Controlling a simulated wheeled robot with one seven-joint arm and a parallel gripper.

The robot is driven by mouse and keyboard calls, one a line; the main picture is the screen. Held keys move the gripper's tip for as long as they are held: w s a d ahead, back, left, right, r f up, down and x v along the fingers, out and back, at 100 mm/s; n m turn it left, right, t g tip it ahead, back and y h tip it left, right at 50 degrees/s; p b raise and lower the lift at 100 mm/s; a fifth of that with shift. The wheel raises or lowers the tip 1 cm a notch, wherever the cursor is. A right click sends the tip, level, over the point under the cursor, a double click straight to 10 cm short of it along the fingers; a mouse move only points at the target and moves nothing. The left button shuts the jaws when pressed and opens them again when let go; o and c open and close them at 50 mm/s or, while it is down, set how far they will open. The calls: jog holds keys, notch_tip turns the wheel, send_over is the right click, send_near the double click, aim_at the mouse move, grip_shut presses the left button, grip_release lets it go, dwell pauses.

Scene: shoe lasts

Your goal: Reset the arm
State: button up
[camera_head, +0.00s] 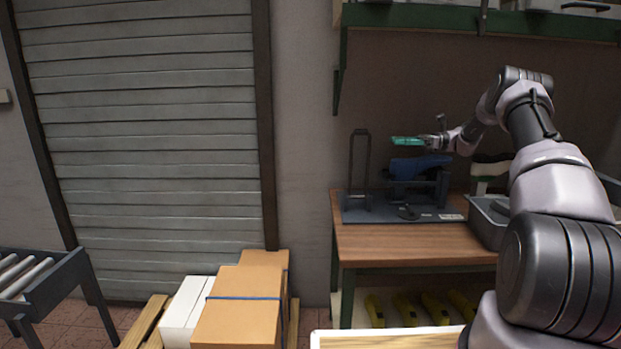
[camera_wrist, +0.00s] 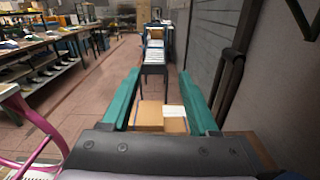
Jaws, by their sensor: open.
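My gripper (camera_head: 408,141) is stretched out above the wooden workbench (camera_head: 400,243) in the head view, its teal fingers pointing left. In the wrist view, the two teal fingers of the gripper (camera_wrist: 160,92) are wide apart with nothing between them. A blue shoe last (camera_head: 420,165) sits on a dark fixture (camera_head: 400,208) on the bench, just below and right of the fingers. Whether the gripper touches it cannot be told, but it appears above it. My arm reaches in from the right side.
A grey bin (camera_head: 487,222) stands at the bench's right, partly behind my arm. A green-edged shelf (camera_head: 440,18) hangs above. A roller conveyor (camera_head: 40,285) is at far left.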

jog(key=s+a+r+n+h, duration=0.45)
jog(key=s+r, duration=0.35)
jog(key=s, duration=0.2)
jog(key=s+a+r+n+h, duration=0.3)
jog(key=s+a+r+h, duration=0.3)
jog(key=s, duration=0.5)
jog(key=s+d+n+t+h, duration=0.2)
jog(key=s+n+t, duration=0.1)
jog(key=s, duration=0.9)
jog(key=s+d+r+n+t+h, duration=0.1)
jog(key=s+d+n+t+h, duration=0.2)
jog(key=s, duration=1)
jog(key=shift+r+n+t, duration=0.15)
jog(key=shift+n+t, duration=0.45)
jog(key=shift+n, duration=0.15)
jog(key=shift+h, duration=0.25)
